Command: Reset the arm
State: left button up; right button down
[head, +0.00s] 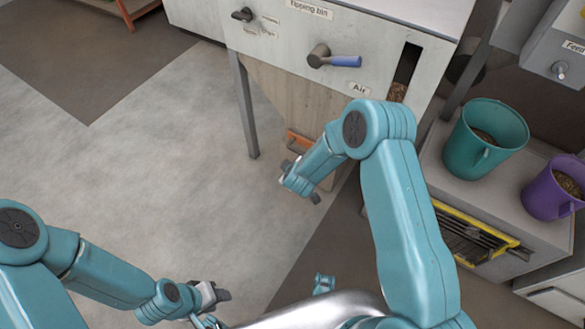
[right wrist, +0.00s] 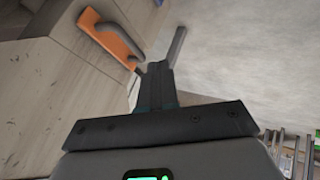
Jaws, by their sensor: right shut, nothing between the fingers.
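My right gripper (head: 314,197) is in front of the tipping bin (head: 300,95), low down beside its hopper. In the right wrist view its fingers (right wrist: 157,82) are together with nothing between them. An orange slide plate with a grey handle (right wrist: 112,38) lies beyond the fingertips in that view, apart from them as far as I can tell. The orange part (head: 298,141) also shows in the head view, partly hidden by my right arm. My left gripper (head: 222,295) is low at the bottom of the head view, over the floor; its finger gap is not clear.
The bin front has a blue-handled lever (head: 345,61) and a black knob (head: 242,14). A teal bucket (head: 495,125) and a purple bucket (head: 550,190) stand on a grey bench at the right, above a yellow-edged grate (head: 470,215). The floor (head: 150,150) at left is clear.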

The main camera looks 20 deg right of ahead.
dwell(0.4)
jog(key=s+a+f+m+g+y, duration=0.1)
jog(key=s+a+m+g+y, duration=0.25)
jog(key=s, duration=1.15)
jog(key=s+a+m+g+y, duration=0.2)
jog(key=s+a+m+g, duration=0.2)
jog(key=s, duration=1)
notch_tip(320, 180, up, 24)
jog(key=p, duration=2.4)
jog(key=shift+d+r+p, duration=0.2)
jog(key=shift+p, duration=0.2)
jog(key=shift+s+m, duration=0.15)
jog(key=shift+m, duration=0.1)
jog(key=shift+d, duration=0.1)
